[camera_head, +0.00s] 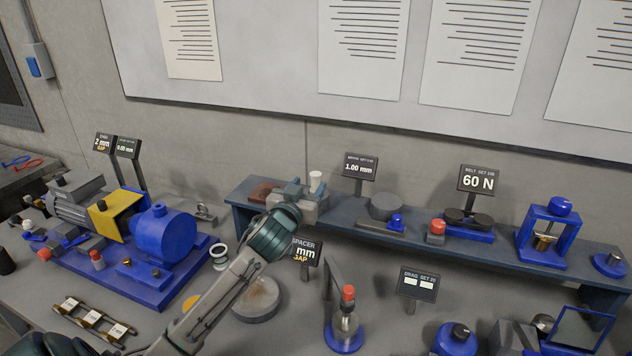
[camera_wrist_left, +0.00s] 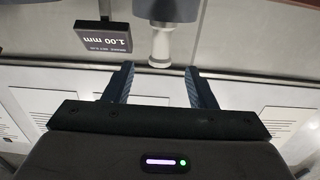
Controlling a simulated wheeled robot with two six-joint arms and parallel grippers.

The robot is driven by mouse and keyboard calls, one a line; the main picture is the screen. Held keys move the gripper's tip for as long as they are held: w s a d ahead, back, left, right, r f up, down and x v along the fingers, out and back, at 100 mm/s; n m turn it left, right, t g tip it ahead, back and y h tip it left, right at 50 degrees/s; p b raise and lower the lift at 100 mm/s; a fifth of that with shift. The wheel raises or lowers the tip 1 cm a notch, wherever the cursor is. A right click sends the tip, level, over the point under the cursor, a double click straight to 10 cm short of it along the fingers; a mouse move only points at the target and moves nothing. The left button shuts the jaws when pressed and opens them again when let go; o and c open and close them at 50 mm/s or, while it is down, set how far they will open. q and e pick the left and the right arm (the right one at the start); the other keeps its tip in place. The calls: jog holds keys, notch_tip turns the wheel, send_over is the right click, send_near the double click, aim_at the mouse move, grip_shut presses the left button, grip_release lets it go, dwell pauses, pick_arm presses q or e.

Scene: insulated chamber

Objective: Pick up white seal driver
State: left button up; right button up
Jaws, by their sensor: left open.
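The white seal driver (camera_head: 316,181), a small pale cylinder with a wider end, stands near the left end of the raised blue-grey shelf. In the left wrist view it (camera_wrist_left: 161,46) lies between the lines of the two fingers, at or just beyond their tips. My left gripper (camera_head: 299,193) is at the shelf, right by the driver, and partly covers its lower part in the head view. Its jaws (camera_wrist_left: 159,72) are open, with a gap on both sides of the driver. Whether a finger touches it I cannot tell. My right gripper is not in view.
A brown block (camera_head: 264,190) lies left of the gripper on the shelf (camera_head: 400,236). A 1.00 mm sign (camera_head: 360,166) and a grey round part (camera_head: 386,206) stand to the right. Below are a SPACER sign (camera_head: 306,250) and a blue motor assembly (camera_head: 163,233).

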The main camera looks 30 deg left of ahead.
aim_at(315, 173)
pick_arm(q)
jog(key=shift+w+a, duration=0.1)
jog(key=shift+w, duration=0.25)
jog(key=p+x, duration=0.2)
jog(key=x, duration=0.2)
jog(key=shift+w+f+p, duration=0.2)
jog(key=shift+w+p, duration=0.15)
jog(key=shift+w, duration=0.05)
jog(key=shift+w+a+f, duration=0.1)
jog(key=shift+w+f, duration=0.05)
jog(key=shift+w, duration=0.05)
jog(key=c, duration=1.1)
jog(key=shift+o, duration=0.2)
jog(key=shift+r+b, duration=0.35)
jog(key=shift+r, duration=0.25)
notch_tip(315, 173, up, 3)
jog(key=shift+f+b, duration=0.25)
jog(key=shift+b, duration=0.35)
jog(key=s+a+p, duration=0.1)
jog(key=s+a, duration=0.2)
jog(key=s, duration=0.4)
jog(key=s+a+r, duration=0.1)
jog(key=s+a, duration=0.3)
jog(key=s, duration=0.3)
jog(key=shift+s+r+p, duration=0.2)
jog(key=shift+s+p, duration=0.05)
jog(key=shift+p, duration=0.1)
